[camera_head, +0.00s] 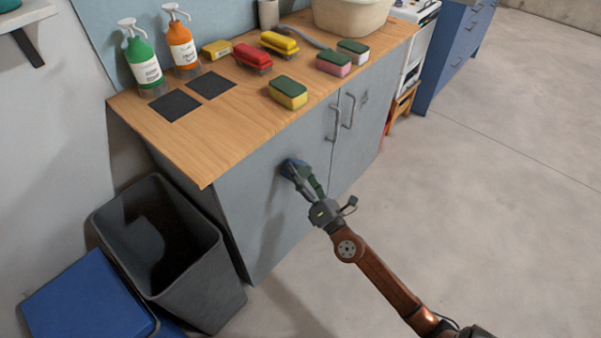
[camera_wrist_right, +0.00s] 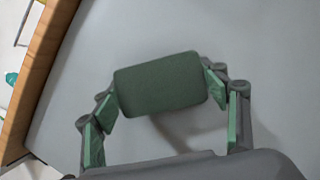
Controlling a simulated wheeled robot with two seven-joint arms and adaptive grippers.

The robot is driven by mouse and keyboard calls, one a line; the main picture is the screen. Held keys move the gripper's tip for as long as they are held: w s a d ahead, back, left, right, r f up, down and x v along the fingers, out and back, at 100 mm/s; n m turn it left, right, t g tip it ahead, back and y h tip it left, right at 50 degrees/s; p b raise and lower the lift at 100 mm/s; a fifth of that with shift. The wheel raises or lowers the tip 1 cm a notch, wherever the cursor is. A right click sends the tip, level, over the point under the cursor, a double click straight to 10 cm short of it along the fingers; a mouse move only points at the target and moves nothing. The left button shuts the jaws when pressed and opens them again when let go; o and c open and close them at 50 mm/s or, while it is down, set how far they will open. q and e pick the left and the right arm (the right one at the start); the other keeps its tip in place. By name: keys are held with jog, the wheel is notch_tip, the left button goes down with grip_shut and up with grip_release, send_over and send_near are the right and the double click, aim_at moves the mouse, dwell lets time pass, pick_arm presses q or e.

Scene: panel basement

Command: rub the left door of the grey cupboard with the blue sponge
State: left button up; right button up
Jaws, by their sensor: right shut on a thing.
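The grey cupboard's left door (camera_head: 253,215) faces me under the wooden worktop, with its handle at its right edge. My right gripper (camera_head: 297,176) is shut on the blue sponge (camera_head: 290,165), at the upper middle of that door. The sponge appears to be against the door; exact contact is hard to tell. In the right wrist view the sponge's dark green back (camera_wrist_right: 160,83) sits between the two fingers, with the grey door (camera_wrist_right: 185,28) behind it. The sponge's blue side is hidden there. My left gripper is not in view.
Yellow, pink and white sponges with green tops, brushes and soap bottles (camera_head: 182,48) stand on the worktop (camera_head: 225,125). A dark open bin (camera_head: 200,290) and a blue box (camera_head: 88,300) stand at the cupboard's left. The floor (camera_head: 480,210) on the right is clear.

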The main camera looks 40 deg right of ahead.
aim_at(309, 169)
jog(key=shift+w, duration=0.85)
jog(key=shift+d+f+b, duration=0.15)
jog(key=shift+d+b, duration=0.45)
jog(key=shift+d, duration=0.35)
jog(key=shift+w+d+b, duration=0.1)
jog(key=shift+d+b, duration=0.3)
jog(key=shift+d, duration=0.5)
jog(key=shift+w+d, duration=0.1)
jog(key=shift+r, duration=0.2)
jog(key=shift+a+r+p, duration=0.1)
jog(key=shift+a+p, duration=0.3)
jog(key=shift+a, duration=0.75)
jog(key=shift+s+a, duration=0.25)
jog(key=shift+a, duration=0.7)
